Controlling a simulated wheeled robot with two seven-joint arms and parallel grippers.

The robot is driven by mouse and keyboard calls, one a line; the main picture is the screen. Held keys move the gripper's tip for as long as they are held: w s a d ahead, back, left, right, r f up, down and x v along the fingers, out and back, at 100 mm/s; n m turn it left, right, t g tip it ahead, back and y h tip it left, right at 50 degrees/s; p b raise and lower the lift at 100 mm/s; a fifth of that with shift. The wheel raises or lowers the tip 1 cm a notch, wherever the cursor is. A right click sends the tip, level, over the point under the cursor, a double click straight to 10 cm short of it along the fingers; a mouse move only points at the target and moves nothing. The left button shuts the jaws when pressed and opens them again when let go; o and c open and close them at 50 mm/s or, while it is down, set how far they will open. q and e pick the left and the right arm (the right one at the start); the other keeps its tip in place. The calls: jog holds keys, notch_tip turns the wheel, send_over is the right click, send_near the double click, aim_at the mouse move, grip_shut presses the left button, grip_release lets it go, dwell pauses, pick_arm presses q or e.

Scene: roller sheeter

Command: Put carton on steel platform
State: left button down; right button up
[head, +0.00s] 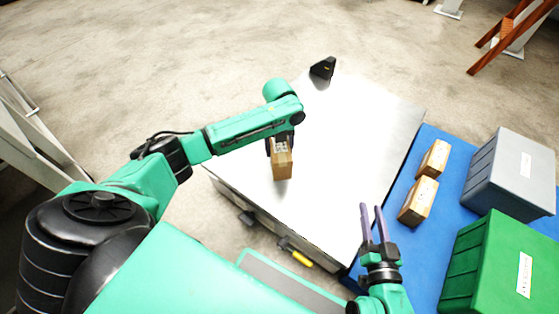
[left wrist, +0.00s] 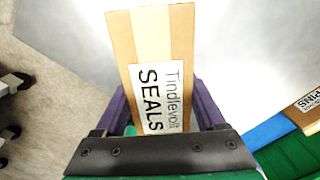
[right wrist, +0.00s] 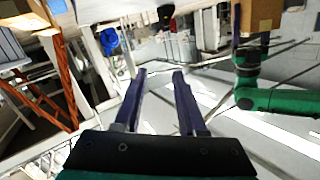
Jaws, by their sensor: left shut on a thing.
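The carton (head: 282,164) is a small brown box with a white label, over the steel platform (head: 345,130). In the left wrist view the carton (left wrist: 122,45) reads "Tindlevolt SEALS". My left gripper (head: 281,143) is shut on the carton, with a purple finger (left wrist: 160,115) on each side of it. I cannot tell whether the carton touches the platform's bare, shiny top. My right gripper (head: 372,222) is open and empty, near the platform's front right corner; its two fingers (right wrist: 160,90) stand apart in the right wrist view.
Two more cartons (head: 433,158) (head: 417,201) lie on a blue surface (head: 398,215) right of the platform. A grey crate (head: 510,175) and a green crate (head: 490,265) stand there too. A small black device (head: 323,68) sits at the platform's far edge. Most of the platform top is clear.

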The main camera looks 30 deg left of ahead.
pick_arm(q)
notch_tip(320, 180, down, 3)
jog(key=shift+r+b, duration=0.2)
jog(key=shift+b, duration=0.45)
notch_tip(320, 180, down, 2)
jog(key=shift+b, duration=0.55)
pick_arm(e)
jog(key=w+d+r+t+y, duration=0.1)
jog(key=r+t, duration=0.3)
jog(key=r, duration=0.8)
jog(key=w+d+r+n+t+y, duration=0.1)
jog(key=w+r+t, duration=0.3)
jog(key=r, duration=0.9)
jog(key=shift+w+d+r+n, duration=0.25)
jog(key=shift+r+n, duration=0.05)
pick_arm(q)
grip_release()
jog(key=shift+f, duration=0.15)
